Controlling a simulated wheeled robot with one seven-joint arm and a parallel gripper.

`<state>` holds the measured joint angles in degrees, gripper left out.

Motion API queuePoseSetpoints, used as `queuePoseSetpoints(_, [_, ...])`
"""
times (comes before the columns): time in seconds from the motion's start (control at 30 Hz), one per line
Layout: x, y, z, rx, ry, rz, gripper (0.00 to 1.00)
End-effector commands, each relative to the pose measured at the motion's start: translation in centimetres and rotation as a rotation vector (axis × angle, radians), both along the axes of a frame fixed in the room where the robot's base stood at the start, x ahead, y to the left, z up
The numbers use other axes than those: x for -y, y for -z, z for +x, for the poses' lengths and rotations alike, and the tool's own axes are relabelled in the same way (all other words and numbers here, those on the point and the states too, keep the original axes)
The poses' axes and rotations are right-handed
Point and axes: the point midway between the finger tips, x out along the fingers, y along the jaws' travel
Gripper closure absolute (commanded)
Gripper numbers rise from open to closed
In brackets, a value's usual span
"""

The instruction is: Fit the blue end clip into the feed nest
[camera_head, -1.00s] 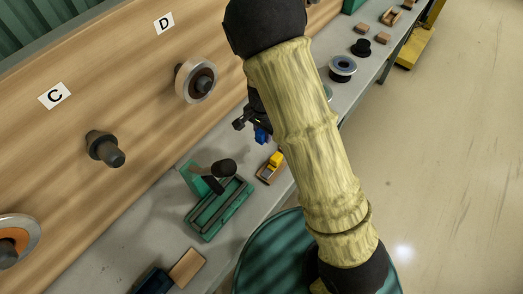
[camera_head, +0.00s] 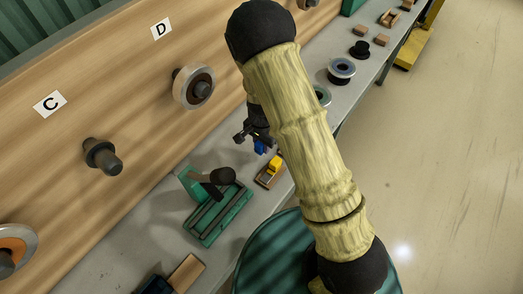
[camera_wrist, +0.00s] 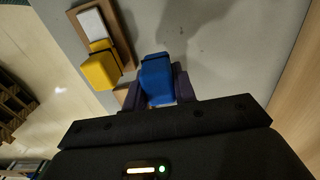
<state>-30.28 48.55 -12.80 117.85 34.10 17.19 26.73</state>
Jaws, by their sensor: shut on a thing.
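The blue end clip (camera_wrist: 156,80) is held between the two dark fingers of my gripper (camera_wrist: 158,94) in the wrist view. In the head view the clip (camera_head: 260,147) is a small blue spot under my gripper (camera_head: 256,138), partly hidden by it and the arm. The clip is close beside a small wooden holder (camera_wrist: 123,30) with a pale pad and a yellow clip (camera_wrist: 101,67) at its near end. This holder (camera_head: 264,181) also shows in the head view. I cannot tell which fixture is the feed nest.
A green fixture (camera_head: 228,217) with a dark-knobbed lever (camera_head: 221,176) stands on the grey bench left of the holder. The wooden panel (camera_head: 130,105) with pegs and reels rises behind. Reels (camera_head: 341,68) and small blocks lie farther along the bench.

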Motion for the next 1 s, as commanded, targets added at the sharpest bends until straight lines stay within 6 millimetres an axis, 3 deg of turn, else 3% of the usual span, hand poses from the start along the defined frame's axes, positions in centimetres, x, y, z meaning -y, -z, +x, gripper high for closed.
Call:
queuePoseSetpoints(0.3, [0.0,0.3,0.0,0.000,0.000,0.000,0.99])
queuePoseSetpoints(0.6, [0.0,3.7,0.0,-0.001,0.000,0.001,0.99])
queuePoseSetpoints(1.0, [0.0,4.2,0.0,0.001,0.000,0.000,0.99])
